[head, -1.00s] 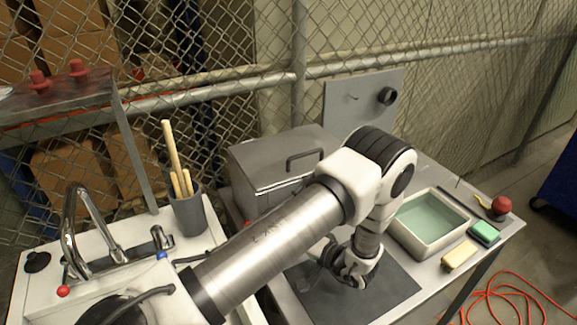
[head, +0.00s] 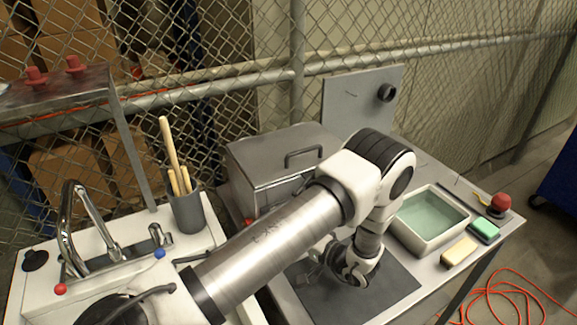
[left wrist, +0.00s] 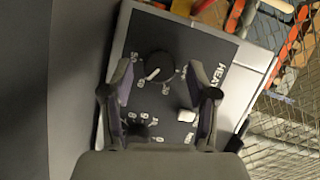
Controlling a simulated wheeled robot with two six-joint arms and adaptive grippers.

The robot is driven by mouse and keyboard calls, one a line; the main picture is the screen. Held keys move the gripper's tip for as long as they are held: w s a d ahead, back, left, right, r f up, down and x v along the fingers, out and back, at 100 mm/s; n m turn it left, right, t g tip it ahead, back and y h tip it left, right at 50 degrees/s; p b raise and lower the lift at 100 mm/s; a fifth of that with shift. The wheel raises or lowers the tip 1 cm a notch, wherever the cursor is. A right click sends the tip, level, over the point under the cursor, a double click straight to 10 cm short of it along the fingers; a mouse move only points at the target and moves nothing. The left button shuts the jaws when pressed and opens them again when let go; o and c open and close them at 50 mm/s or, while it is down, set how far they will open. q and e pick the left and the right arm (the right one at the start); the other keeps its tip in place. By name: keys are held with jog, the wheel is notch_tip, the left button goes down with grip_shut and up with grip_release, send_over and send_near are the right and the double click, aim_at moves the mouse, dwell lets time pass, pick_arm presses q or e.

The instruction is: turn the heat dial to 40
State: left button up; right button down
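The heat dial (left wrist: 159,67) is a round black knob with a white pointer mark, on a dark panel (left wrist: 195,45) lettered "HEAT" in the left wrist view. Its mark points down-left in that view; I cannot read which number it meets. My left gripper (left wrist: 160,95) is open, its two fingers apart and empty, with the dial between and slightly beyond the tips. In the head view my left gripper (head: 325,262) is low in front of the lidded metal tank (head: 270,165); my arm hides the dial there. My right gripper is not in view.
A dark mat (head: 390,300) lies below the gripper. A tool cup (head: 188,212) and faucet (head: 68,225) are at left.

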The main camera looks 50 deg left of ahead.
pick_arm(q)
jog(key=shift+d, duration=0.1)
jog(key=d, duration=0.4)
jog(key=w+d+r, duration=0.1)
jog(key=d, duration=0.6)
jog(key=shift+w+d+r, duration=0.15)
jog(key=shift+w+d, duration=0.05)
jog(key=shift+d, duration=0.15)
